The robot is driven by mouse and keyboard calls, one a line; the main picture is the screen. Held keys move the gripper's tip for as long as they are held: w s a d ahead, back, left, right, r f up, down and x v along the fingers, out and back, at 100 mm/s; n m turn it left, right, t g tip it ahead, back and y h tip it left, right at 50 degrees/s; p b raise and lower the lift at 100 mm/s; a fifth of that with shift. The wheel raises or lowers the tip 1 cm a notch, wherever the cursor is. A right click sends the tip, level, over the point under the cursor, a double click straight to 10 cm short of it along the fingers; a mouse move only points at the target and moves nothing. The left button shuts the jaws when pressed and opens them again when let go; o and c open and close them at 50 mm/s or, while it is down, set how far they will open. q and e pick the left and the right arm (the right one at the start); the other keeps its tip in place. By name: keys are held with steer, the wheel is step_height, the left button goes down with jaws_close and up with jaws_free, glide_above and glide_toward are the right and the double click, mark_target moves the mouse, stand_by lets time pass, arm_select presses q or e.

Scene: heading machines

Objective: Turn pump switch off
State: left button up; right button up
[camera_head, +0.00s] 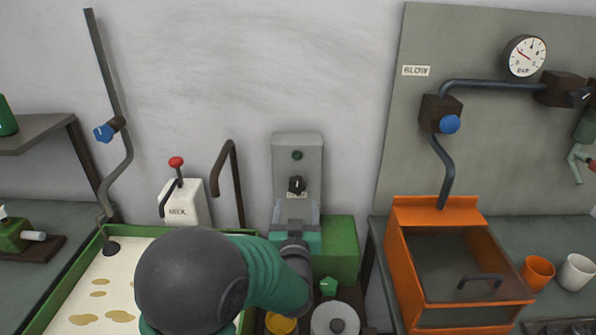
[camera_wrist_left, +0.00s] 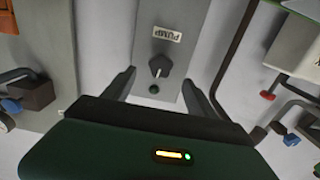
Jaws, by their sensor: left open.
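The pump switch is a black knob (camera_head: 297,185) on a tall grey panel (camera_head: 284,142) fixed to the wall, with a small dark green button or lamp (camera_head: 297,155) above it. In the left wrist view the panel is upside down, with a PUMP label (camera_wrist_left: 167,34) beside the knob (camera_wrist_left: 160,66). My left gripper (camera_head: 296,207) is just below and in front of the knob in the head view. Its fingers are spread, one to each side of the knob in the left wrist view (camera_wrist_left: 158,77), and do not appear to touch it. My right gripper is not in view.
A green box (camera_head: 340,240) stands beside the panel's lower end. A white MILK dispenser (camera_head: 184,205) with a red-knobbed lever and a bent dark pipe (camera_head: 236,180) are to the left. An orange-framed box (camera_head: 395,262) is to the right. The wall around the panel is clear.

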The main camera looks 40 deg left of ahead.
mark_target(297, 190)
arm_select(q)
steer(key=x, duration=0.9)
steer(key=shift+w+a+f, duration=0.2)
steer(key=shift+w+a, duration=0.05)
steer(key=c, duration=1.3)
steer(key=shift+f+n+b, duration=0.2)
steer(key=shift+n+b, duration=0.4)
steer(key=shift+b, duration=0.25)
steer(key=shift+c, duration=0.2)
steer(key=shift+r, duration=0.15)
steer(key=shift+c, duration=0.2)
steer(key=shift+o, duration=0.2)
steer(key=shift+r+n, duration=0.1)
steer(key=shift+n, duration=0.2)
steer(key=o, duration=1.3)
steer(key=shift+o, duration=0.2)
